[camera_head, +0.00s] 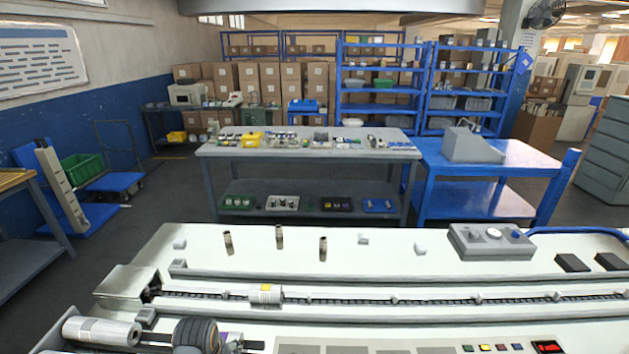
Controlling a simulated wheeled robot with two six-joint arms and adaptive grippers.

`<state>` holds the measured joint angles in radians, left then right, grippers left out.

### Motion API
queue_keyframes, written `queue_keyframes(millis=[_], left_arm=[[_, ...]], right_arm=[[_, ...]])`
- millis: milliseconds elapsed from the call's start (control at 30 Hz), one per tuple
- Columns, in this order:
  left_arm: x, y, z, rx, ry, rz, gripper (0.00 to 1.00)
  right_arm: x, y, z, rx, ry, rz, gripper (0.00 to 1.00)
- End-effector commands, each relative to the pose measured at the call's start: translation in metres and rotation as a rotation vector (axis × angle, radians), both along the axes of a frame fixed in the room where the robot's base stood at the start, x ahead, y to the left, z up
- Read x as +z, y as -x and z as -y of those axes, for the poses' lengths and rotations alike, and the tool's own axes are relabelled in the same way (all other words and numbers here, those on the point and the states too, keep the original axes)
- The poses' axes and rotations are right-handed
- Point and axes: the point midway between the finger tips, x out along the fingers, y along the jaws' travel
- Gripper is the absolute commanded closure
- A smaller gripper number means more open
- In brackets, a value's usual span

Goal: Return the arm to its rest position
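Neither of my grippers shows in the head view, and no part of my arms can be made out. The wrapper machine (200,245) fills the front of the view, with a white top. A large white roll (100,330) and dark rollers (196,335) sit at the machine's near left corner, partly cut off by the frame.
Several small metal cylinders (279,236) stand on the machine's back part. A control box (490,241) sits at its right. A grey workbench (305,153) with parts and a blue table (525,155) stand behind, across a floor gap. Dark floor (130,235) is clear at left.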

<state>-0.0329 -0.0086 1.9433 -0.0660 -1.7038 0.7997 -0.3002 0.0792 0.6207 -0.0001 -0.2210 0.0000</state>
Motion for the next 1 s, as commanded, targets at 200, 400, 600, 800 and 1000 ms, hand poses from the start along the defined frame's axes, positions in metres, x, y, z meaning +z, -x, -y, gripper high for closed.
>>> queue_keyframes(millis=[200,400,600,800,1000], left_arm=[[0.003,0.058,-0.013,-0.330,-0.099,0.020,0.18],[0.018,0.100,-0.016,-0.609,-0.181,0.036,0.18],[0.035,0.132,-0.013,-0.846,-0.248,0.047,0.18],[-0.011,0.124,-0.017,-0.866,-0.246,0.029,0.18],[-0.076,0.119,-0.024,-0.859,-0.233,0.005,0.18]], right_arm=[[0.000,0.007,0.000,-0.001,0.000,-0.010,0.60],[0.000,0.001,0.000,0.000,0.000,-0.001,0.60],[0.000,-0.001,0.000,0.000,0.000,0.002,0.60],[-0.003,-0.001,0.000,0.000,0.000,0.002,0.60],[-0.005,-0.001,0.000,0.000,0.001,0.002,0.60]])
